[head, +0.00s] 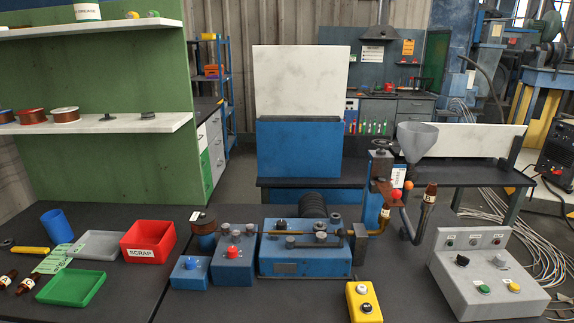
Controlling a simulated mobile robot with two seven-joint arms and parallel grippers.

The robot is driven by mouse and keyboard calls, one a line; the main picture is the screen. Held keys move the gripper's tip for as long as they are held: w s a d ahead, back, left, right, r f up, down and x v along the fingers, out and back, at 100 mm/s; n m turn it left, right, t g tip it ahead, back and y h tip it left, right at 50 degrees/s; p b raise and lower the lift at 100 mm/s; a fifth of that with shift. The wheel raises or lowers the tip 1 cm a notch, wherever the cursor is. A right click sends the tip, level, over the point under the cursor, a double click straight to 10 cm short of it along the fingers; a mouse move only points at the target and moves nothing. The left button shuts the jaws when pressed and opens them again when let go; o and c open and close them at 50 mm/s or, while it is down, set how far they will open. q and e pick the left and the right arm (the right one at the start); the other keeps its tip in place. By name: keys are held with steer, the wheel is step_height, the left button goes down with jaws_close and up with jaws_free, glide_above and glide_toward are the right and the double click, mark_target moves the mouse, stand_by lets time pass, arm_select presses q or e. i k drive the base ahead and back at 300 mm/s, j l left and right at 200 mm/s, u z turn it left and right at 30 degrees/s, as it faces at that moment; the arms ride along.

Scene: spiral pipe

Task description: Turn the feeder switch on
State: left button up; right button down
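A grey sloped control box (447,283) stands on the dark table at the right. On it are a black rotary knob (462,260), a grey knob (499,261), a green button (484,290) and a yellow button (514,287). Small indicators run along its upper panel. The labels are too small to read, so I cannot tell which control is the feeder switch or how it is set. A grey funnel (417,138) stands behind the table, left of the box. Neither of my grippers shows in the head view.
A blue machine (305,262) with pipes fills the middle of the table. A yellow button box (364,302) stands in front, left of the grey box. A red scrap bin (149,241) and a green tray (75,288) are at the left. Bare tabletop lies between the yellow and grey boxes.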

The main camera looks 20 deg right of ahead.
mark_target(462, 261)
steer(key=z, duration=2.1)
